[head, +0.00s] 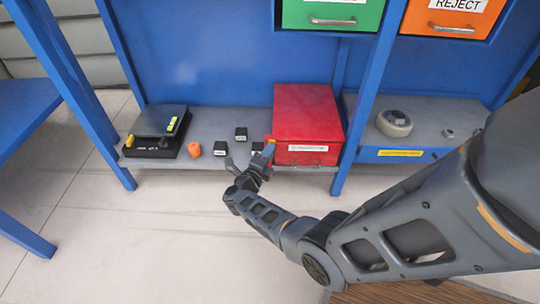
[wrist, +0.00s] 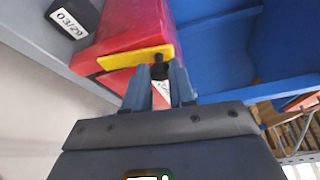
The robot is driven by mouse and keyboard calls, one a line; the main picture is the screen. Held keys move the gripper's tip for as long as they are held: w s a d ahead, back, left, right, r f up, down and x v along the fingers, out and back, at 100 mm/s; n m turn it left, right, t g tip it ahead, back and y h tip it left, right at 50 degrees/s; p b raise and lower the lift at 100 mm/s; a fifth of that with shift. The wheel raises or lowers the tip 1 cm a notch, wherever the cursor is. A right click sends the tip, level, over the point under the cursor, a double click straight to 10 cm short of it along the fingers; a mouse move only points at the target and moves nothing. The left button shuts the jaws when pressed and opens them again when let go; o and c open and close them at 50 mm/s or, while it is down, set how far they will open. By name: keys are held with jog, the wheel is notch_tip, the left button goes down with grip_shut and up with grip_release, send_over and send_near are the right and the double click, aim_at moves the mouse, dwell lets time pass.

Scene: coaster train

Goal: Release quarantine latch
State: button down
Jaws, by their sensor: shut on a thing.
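The red quarantine box (head: 308,115) stands on the grey lower shelf, with a white label on its front. In the wrist view the red box (wrist: 125,30) shows a yellow latch bar (wrist: 135,58) with a black knob (wrist: 159,68) at its end. My gripper (head: 264,154) is at the left front corner of the box. In the wrist view my gripper (wrist: 160,84) has its two fingers on either side of the black knob, shut on it. The fingers hide part of the knob and the label behind it.
Left of the box on the shelf (head: 215,133) are small black labelled blocks (head: 220,148), an orange piece (head: 194,149) and a black tray device (head: 155,132). A round grey device (head: 394,123) is at right. Blue posts (head: 362,100) frame the shelf.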

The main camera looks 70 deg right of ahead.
dwell(0.4)
jog(key=c, duration=0.9)
grip_release()
jog(key=shift+c, duration=0.2)
jog(key=shift+a, duration=0.1)
jog(key=a+p, duration=0.2)
jog(key=a, duration=0.5)
jog(key=shift+a+r, duration=0.2)
jog(key=shift+a, duration=0.15)
